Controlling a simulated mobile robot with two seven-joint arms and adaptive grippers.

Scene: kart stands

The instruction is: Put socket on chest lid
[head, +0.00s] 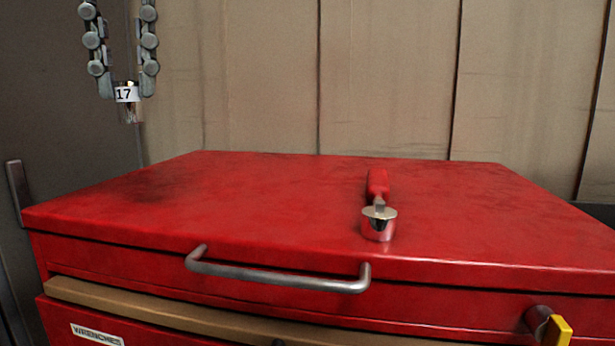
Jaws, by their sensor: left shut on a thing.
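My left gripper (124,88) hangs at the upper left, its two fingers pointing down. It is shut on a shiny metal socket (130,110) with a white label reading 17. The socket is held upright in the air, left of and above the chest lid in the picture, apart from it. The red chest lid (270,205) is closed and flat, with dark smudges at its left. My right gripper is not in view.
A red-handled tool (378,184) with a round metal head (378,225) lies right of the lid's middle. The lid's left and right areas are clear. A metal handle (275,278) and a yellow-tabbed fitting (556,331) project in front. A panelled wall (385,75) stands behind.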

